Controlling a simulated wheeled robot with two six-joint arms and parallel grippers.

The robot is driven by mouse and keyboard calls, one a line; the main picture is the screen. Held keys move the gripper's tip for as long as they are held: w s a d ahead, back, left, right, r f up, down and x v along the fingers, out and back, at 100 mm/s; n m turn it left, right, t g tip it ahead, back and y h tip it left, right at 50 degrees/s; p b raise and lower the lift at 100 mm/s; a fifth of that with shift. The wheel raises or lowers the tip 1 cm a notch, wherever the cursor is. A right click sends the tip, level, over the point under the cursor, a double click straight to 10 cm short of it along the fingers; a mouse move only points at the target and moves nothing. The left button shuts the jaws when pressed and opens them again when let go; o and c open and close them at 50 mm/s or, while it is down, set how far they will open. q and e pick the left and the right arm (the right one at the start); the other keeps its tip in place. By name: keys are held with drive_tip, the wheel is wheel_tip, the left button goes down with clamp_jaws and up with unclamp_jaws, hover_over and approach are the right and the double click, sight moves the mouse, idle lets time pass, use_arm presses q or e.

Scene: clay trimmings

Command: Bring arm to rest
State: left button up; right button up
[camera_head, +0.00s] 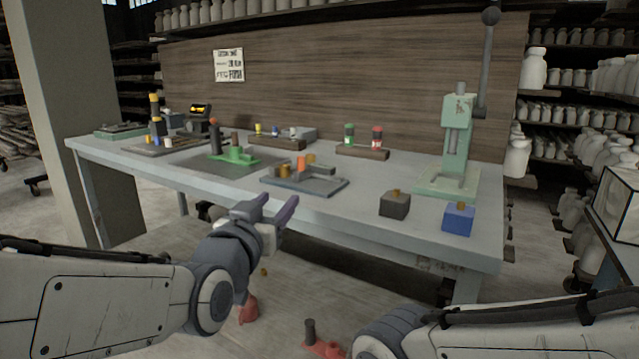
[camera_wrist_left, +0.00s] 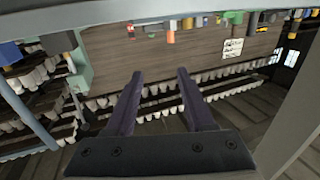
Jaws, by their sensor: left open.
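My left arm comes in from the left in the head view. Its gripper (camera_head: 272,210) is in front of the workbench's front edge, with its fingers pointing towards the bench. The left wrist view shows its two dark fingers (camera_wrist_left: 158,98) apart with nothing between them. That view looks upside down at the bench, the wooden back panel and the shelves. My right arm shows at the lower right of the head view; its gripper is not clearly seen.
The grey workbench (camera_head: 350,215) carries a green press (camera_head: 458,150), a blue block (camera_head: 458,219), a dark block (camera_head: 394,205), a blue-grey fixture (camera_head: 320,187) and a green fixture (camera_head: 235,156). A red piece (camera_head: 322,346) lies on the floor below. Shelves of pale jars stand right.

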use_arm(q)
drive_tip(key=s+d+f+m+g, duration=0.1)
drive_tip(key=s+d+f+g, duration=0.2)
drive_tip(key=s+f+g, duration=0.45)
drive_tip(key=s+d+f+m+g, duration=0.2)
drive_tip(key=s+d+f+g, duration=0.15)
drive_tip(key=f, duration=0.65)
drive_tip(key=s+a+f+m+g+y, duration=0.1)
drive_tip(key=s+a+f+g+y, duration=0.15)
drive_tip(key=s, duration=0.55)
drive_tip(key=s+a+f+m+g+y, duration=0.1)
drive_tip(key=s+f+g, duration=0.3)
drive_tip(key=s, duration=0.5)
wheel_tip(320, 180, up, 35)
drive_tip(key=p, duration=3.5)
drive_tip(key=shift+w+a, duration=0.25)
use_arm(e)
wheel_tip(320, 180, up, 35)
drive_tip(key=shift+s, duration=0.2)
